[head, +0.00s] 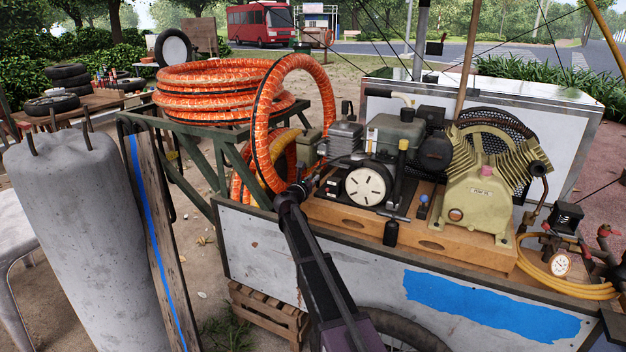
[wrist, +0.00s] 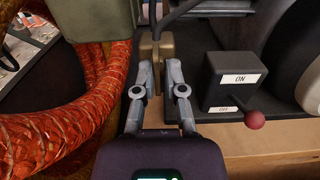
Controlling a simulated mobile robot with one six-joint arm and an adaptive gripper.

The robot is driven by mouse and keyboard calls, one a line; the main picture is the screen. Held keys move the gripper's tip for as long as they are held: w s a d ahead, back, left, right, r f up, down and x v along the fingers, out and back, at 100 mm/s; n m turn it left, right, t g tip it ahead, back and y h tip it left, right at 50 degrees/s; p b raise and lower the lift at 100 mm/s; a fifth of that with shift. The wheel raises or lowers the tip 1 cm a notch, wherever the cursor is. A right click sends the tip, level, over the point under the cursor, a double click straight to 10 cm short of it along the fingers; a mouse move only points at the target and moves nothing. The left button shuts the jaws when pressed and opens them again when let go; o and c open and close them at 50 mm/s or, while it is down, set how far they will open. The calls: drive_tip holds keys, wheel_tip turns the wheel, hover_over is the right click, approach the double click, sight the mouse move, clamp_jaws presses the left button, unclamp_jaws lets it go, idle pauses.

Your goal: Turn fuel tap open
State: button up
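In the wrist view a small brass-coloured fitting, which looks like the fuel tap (wrist: 155,44), sits straight ahead of my gripper (wrist: 159,72), below a green-grey tank. A dark hose or cable runs up from its top. My two fingers are partly closed, with a narrow gap between their tips, one on each side of the fitting's lower part. I cannot tell whether they touch it. In the head view my gripper (head: 297,190) is at the left end of the engine (head: 366,150), and the tap cannot be made out there.
Right of the fingers is a dark switch box (wrist: 232,80) marked ON and OFF, with a red-knobbed lever (wrist: 254,119). Orange hose (wrist: 68,120) hangs close on the left. The wooden base (head: 430,222) lies below. A yellowish compressor (head: 480,195) stands further right.

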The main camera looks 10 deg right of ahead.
drive_tip(key=shift+o, duration=0.9)
drive_tip(key=shift+a, duration=0.1)
drive_tip(key=v, duration=1.2)
